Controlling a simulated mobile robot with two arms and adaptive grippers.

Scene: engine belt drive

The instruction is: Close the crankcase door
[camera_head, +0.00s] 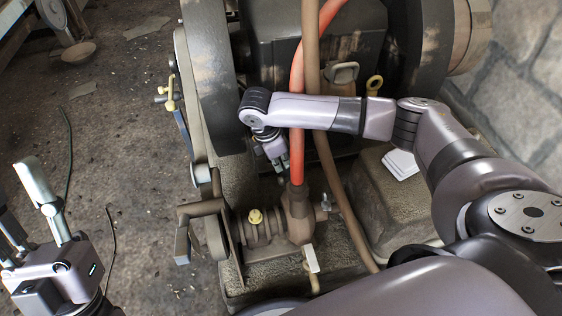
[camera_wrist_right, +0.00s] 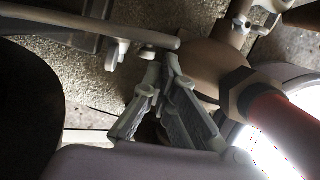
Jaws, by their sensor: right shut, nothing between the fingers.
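The engine (camera_head: 315,80) fills the middle of the head view, with a large dark wheel (camera_head: 212,75) on its left side. I cannot pick out the crankcase door with certainty; my right arm and the pipes cover part of the engine's front. My right gripper (camera_head: 278,162) points down beside the red hose, between it and the dark wheel. In the right wrist view its fingers (camera_wrist_right: 163,75) come together at the tips, shut and empty, close to a grey rod (camera_wrist_right: 95,22). My left gripper (camera_head: 28,205) is low at the left over the floor, fingers apart and empty.
A red hose (camera_head: 297,75) and a brown pipe (camera_head: 312,50) run down past my right forearm. The floor (camera_head: 125,150) at the left is mostly clear.

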